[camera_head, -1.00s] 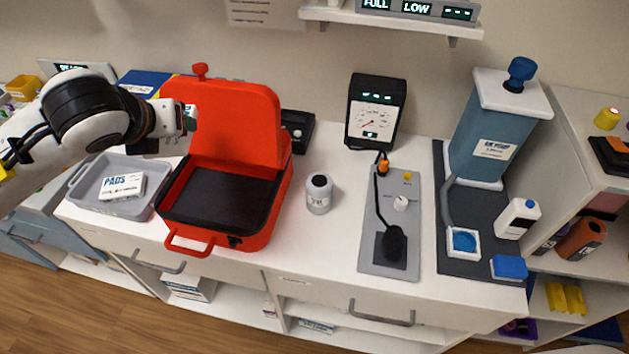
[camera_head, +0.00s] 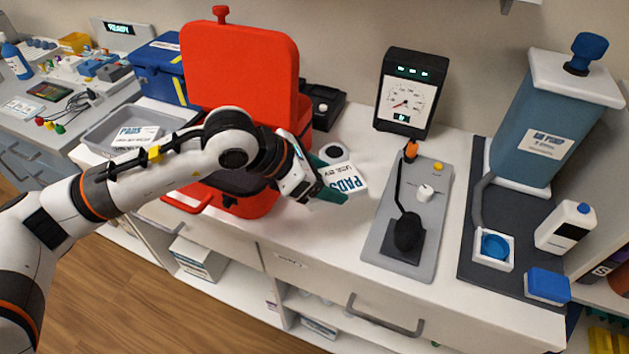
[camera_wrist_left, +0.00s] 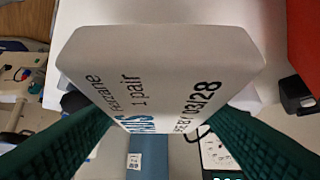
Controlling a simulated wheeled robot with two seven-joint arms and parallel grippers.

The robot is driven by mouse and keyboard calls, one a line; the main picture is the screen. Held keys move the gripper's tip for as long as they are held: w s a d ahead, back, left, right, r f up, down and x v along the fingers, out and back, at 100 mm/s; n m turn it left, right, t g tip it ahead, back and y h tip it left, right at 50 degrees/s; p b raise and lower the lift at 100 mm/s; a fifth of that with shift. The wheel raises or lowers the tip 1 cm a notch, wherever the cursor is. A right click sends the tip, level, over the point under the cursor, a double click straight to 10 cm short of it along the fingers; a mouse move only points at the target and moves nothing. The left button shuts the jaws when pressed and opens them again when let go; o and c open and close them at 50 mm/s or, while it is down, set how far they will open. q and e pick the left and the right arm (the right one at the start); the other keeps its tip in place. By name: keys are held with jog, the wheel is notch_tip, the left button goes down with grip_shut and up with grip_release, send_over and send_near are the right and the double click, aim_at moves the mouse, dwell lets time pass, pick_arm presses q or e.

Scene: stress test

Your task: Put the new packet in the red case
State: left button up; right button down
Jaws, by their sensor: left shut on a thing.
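My left gripper (camera_head: 318,188) is shut on a white packet (camera_head: 345,181) printed "PADS", held above the counter just right of the red case. In the left wrist view the held packet (camera_wrist_left: 160,70) sits between green finger pads, with "1 pair" and a date ending "03/28". The red case (camera_head: 245,75) stands open, lid upright at the back; my arm hides much of its dark inside. A second white "PADS" packet (camera_head: 138,137) lies in the grey tray (camera_head: 95,138) left of the case. Its date is too small to read. My right gripper is out of view.
To the right are a grey panel with a microphone-like stalk (camera_head: 408,233), a dial meter (camera_head: 408,95) and a blue tank (camera_head: 545,125). Bare counter lies in front of the held packet.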

pick_arm(q)
jog(key=shift+f+p, duration=0.35)
jog(key=shift+f, duration=3.8)
jog(key=o, duration=1)
